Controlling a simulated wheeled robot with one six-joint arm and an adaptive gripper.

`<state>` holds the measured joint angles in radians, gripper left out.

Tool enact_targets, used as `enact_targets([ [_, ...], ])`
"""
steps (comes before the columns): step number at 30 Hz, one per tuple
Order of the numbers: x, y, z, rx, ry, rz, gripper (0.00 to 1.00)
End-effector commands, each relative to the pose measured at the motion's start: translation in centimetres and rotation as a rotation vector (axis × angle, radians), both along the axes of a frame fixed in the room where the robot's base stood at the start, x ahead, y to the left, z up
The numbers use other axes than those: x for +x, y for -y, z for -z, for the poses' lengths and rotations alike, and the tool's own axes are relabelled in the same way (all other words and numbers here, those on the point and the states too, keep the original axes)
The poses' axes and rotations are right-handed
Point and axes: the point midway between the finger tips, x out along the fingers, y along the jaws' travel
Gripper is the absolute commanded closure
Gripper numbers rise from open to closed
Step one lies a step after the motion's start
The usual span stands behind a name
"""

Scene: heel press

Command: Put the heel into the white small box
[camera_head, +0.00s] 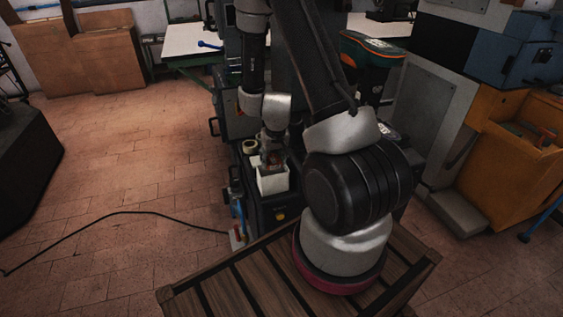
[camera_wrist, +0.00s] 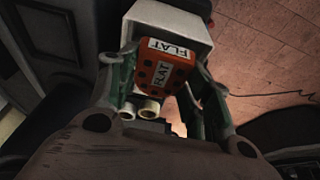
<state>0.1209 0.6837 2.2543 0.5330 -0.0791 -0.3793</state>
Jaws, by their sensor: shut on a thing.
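My gripper (camera_head: 271,160) hangs over the white small box (camera_head: 273,181) in the head view. In the wrist view, my gripper (camera_wrist: 157,88) has its two fingers on either side of an orange-red block with dark spots and "FLAT" labels, which appears to be the heel (camera_wrist: 178,77). The fingers are shut on it. The white box (camera_wrist: 165,18) shows behind the heel at the top of the wrist view. In the head view the heel is small and dark between the fingers, at the box opening. How deep it sits is unclear.
The box stands on a dark cabinet. Pale rolls (camera_wrist: 150,108) lie near the fingers; one roll (camera_head: 250,146) shows left of the box. A wooden slatted platform (camera_head: 235,292) is in front. Open tiled floor lies left, crossed by a cable.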

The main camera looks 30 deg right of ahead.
Motion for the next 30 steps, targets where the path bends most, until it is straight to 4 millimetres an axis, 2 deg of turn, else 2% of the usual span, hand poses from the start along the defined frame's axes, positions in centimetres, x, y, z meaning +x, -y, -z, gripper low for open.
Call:
enact_targets([
  [23,0.2,-0.2,1.5,0.001,0.0,0.002,0.75],
  [24,0.2,-0.2,1.5,0.001,0.0,0.002,0.49],
  [27,0.2,-0.2,1.5,0.0,0.0,0.001,0.3],
  [30,0.2,-0.2,1.5,0.0,0.0,0.001,0.29],
])
